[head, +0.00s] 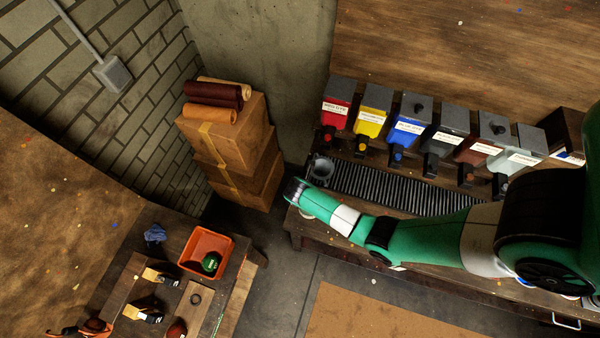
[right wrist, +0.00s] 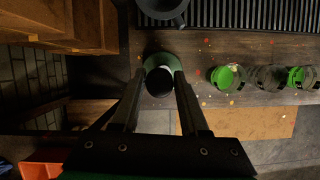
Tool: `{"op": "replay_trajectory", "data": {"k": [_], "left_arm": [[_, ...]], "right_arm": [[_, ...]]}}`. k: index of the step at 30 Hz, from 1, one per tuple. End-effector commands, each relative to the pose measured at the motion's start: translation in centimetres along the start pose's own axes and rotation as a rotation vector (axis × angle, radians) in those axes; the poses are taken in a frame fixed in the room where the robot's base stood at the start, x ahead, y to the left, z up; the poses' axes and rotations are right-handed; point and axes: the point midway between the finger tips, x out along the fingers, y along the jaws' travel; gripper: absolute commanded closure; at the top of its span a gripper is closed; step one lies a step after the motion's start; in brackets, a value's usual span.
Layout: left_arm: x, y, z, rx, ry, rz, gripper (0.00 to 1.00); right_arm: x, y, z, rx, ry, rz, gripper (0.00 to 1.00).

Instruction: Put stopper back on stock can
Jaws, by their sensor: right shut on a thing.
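My right gripper (right wrist: 158,98) is shut on a black round thing (right wrist: 160,82), and I cannot tell whether it is the stopper. A green and white rounded shape (right wrist: 160,61) shows right behind it; whether they are joined is unclear. In the head view the end of my right arm (head: 294,191) is beside the dark mug, over the bench's left end, and what it holds is hidden. A row of coloured cans stands at the back, including a red one (head: 336,113) and a blue one (head: 405,131). Black knobs (head: 418,106) sit on some tops. My left gripper is not in view.
The dark mug (head: 321,168) stands by a ribbed black grate (head: 400,189). Glass jars with green parts (right wrist: 228,77) stand at the right in the wrist view. Stacked cardboard boxes (head: 228,142) are to the left. An orange bin (head: 228,242) is on the low table.

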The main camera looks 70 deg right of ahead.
Motion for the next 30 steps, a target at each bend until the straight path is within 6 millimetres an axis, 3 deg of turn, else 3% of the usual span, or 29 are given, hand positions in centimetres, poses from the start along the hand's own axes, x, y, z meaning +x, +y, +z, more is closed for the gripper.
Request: {"op": "replay_trajectory", "data": {"k": [3, 11, 30], "left_arm": [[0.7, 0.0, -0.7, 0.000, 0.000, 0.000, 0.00], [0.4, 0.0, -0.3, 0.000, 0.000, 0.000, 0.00], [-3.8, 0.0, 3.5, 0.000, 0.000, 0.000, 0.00]], "right_arm": [[-0.7, -0.2, 1.1, 0.020, 0.000, -0.009, 1.00], [-0.3, -0.3, 1.0, 0.025, 0.000, -0.010, 1.00], [5.0, -0.3, -1.2, 0.024, 0.000, -0.009, 1.00]]}}
